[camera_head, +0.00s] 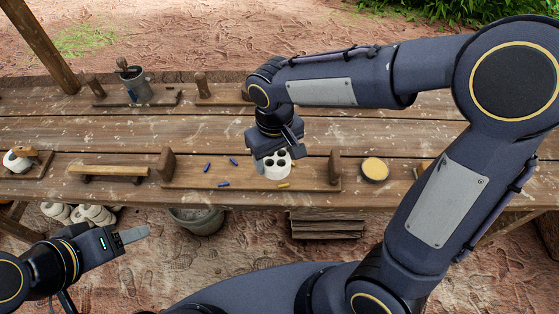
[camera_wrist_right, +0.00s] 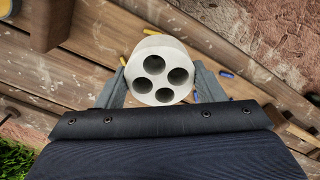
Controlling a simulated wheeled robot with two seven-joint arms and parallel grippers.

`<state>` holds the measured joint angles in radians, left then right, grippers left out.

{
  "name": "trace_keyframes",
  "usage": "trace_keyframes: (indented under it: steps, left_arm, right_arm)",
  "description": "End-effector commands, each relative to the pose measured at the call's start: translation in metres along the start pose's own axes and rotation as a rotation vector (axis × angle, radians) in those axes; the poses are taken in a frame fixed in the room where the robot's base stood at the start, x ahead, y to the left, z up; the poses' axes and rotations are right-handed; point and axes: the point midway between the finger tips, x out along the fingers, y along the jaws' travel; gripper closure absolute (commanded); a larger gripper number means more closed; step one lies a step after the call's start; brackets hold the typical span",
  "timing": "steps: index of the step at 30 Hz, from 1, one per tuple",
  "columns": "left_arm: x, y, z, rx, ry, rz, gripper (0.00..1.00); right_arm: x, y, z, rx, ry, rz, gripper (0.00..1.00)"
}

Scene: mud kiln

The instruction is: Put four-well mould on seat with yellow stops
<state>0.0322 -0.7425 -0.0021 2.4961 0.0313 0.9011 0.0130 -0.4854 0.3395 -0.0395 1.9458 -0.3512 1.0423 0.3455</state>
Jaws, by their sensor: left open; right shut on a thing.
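The white four-well mould (camera_head: 273,168) is a short round block with dark wells in its top. My right gripper (camera_head: 278,157) is shut on it, above a wooden board with upright ends (camera_head: 190,176). In the right wrist view the mould (camera_wrist_right: 158,72) sits between the two fingers (camera_wrist_right: 160,84). Yellow stops (camera_head: 284,185) show beside and partly behind the mould; they also show in the right wrist view (camera_wrist_right: 152,32). Blue stops (camera_head: 223,184) mark the board further left. Whether the mould touches the board is unclear. My left gripper (camera_head: 136,235) is open and empty, off the table's front.
A round dish with yellow contents (camera_head: 374,169) stands right of the board. A wooden bar on feet (camera_head: 109,172) lies to its left. A metal can (camera_head: 135,86) stands at the back left. A bucket (camera_head: 197,220) is below the table (camera_head: 110,130).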

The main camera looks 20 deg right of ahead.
Motion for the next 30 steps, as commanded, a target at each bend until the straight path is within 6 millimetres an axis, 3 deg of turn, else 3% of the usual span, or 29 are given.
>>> trace_keyframes:
  steps: [3, 11, 16, 29, 30]
  left_arm:
    - [0.000, 0.000, 0.000, 0.000, 0.000, 0.000, 0.46]
    - [0.000, 0.000, 0.000, 0.000, 0.000, 0.000, 0.46]
    - [0.002, -0.001, 0.001, 0.000, 0.000, 0.000, 0.46]
    - [0.005, -0.002, 0.003, 0.000, 0.000, 0.000, 0.46]
    - [0.005, -0.003, 0.003, 0.000, 0.000, 0.000, 0.46]
  right_arm:
    - [0.017, 0.011, -0.009, 0.002, -0.002, -0.001, 0.67]
    - [0.036, 0.023, -0.019, 0.001, -0.001, 0.000, 0.67]
    - [0.061, 0.023, -0.019, 0.000, -0.001, 0.000, 0.67]
    - [0.069, 0.022, -0.019, -0.001, 0.002, -0.001, 0.67]
    - [0.070, 0.022, -0.019, -0.001, 0.002, -0.001, 0.37]
